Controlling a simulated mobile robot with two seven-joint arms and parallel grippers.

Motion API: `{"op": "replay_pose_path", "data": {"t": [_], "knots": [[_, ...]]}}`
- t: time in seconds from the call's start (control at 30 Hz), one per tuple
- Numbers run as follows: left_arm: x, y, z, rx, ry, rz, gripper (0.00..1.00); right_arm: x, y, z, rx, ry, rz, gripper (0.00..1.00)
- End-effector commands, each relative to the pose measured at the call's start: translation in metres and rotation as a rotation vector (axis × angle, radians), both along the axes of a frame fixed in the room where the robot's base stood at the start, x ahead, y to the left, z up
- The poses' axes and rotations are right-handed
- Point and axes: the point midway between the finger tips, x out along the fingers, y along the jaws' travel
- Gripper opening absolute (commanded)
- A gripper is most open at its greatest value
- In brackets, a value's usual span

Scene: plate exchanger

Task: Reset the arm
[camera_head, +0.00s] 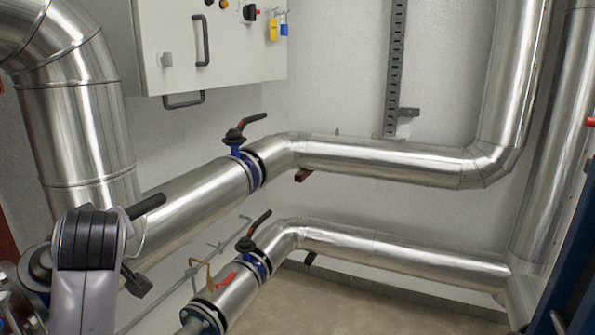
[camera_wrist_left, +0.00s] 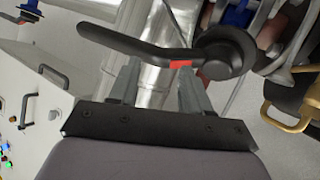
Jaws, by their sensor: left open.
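My left arm comes in at the lower left of the head view, and its wrist (camera_head: 88,255) stands over the big silver pipe there. In the left wrist view my left gripper (camera_wrist_left: 159,72) is open, with its two grey fingers apart. A black valve lever (camera_wrist_left: 130,45) with a red band and a round hub (camera_wrist_left: 225,53) lies across the fingertips. I cannot tell whether the fingers touch it. In the head view a black lever (camera_head: 147,206) sticks out beside my wrist. My left fingers are mostly hidden there. My right gripper is not in view.
Two valves with black levers, an upper one (camera_head: 246,127) and a lower one (camera_head: 254,232), sit on the silver pipes at centre. A white control cabinet (camera_head: 222,50) hangs on the wall. A brass-coloured handle (camera_wrist_left: 290,118) is at the wrist view's right. Floor (camera_head: 370,300) is bare at lower centre.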

Motion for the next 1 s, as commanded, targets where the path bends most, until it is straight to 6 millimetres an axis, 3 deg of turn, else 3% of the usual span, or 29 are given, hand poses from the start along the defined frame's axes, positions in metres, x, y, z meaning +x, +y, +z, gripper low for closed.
{"op": "replay_pose_path", "data": {"t": [0.03, 0.2, 0.37, 0.5, 0.7, 1.0], "knots": [[-0.007, -0.003, -0.027, 0.012, 0.059, -0.039, 0.48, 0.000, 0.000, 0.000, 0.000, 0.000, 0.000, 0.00], [-0.036, -0.017, -0.103, 0.046, 0.237, -0.190, 0.48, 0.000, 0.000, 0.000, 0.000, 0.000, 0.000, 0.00], [-0.075, -0.032, -0.166, 0.063, 0.395, -0.339, 0.48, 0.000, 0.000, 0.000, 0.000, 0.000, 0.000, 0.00], [-0.118, -0.046, -0.213, 0.065, 0.524, -0.477, 0.48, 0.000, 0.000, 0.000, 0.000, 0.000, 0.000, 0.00], [-0.189, -0.069, -0.264, 0.047, 0.691, -0.682, 0.48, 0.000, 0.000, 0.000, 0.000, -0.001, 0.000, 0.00], [-0.288, -0.099, -0.300, -0.016, 0.863, -0.947, 0.48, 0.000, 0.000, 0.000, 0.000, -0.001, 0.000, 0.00]]}}
